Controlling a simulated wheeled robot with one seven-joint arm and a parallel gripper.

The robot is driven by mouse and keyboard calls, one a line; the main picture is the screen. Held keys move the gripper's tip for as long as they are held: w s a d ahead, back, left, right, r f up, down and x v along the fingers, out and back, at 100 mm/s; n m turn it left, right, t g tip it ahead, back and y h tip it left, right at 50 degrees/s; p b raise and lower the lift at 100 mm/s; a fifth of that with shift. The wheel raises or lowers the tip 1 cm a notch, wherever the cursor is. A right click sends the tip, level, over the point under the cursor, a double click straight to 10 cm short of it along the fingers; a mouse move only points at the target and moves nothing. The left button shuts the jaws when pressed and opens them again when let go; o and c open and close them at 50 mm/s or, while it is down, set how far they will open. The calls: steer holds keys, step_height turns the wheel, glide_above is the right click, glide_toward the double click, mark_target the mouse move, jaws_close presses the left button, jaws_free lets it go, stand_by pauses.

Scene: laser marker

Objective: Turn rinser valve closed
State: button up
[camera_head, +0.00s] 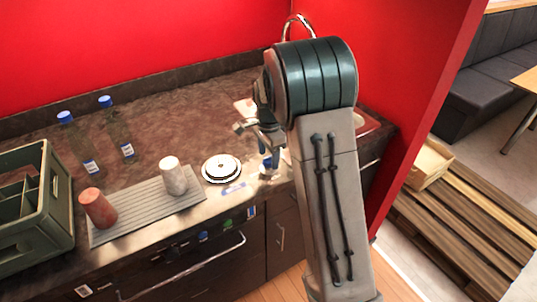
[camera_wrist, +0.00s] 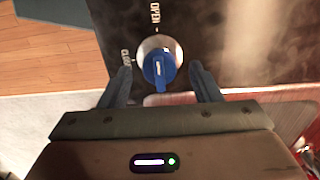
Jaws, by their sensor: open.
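The rinser valve (camera_wrist: 159,62) is a round metal knob with a blue handle on top, seen from above in the wrist view. A white mark on the handle lines up with the OPEN label (camera_wrist: 155,14); the CLOSE label (camera_wrist: 126,58) is at its left. My gripper (camera_wrist: 160,70) is open, with one finger on each side of the knob and a visible gap to each; its height above the knob is hard to tell. In the head view the blue-topped valve (camera_head: 268,163) stands near the counter's front edge, just below my gripper (camera_head: 256,136), partly hidden by my arm.
A round white-and-metal rinser plate (camera_head: 221,167) is left of the valve. A ribbed mat (camera_head: 145,207) holds a red cup (camera_head: 97,208) and a white cup (camera_head: 173,176). Bottles (camera_head: 77,142) and a green crate (camera_head: 35,210) are farther left. A red wall (camera_head: 150,40) is behind.

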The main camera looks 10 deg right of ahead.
steer(key=shift+f, duration=0.35)
steer(key=c, duration=1)
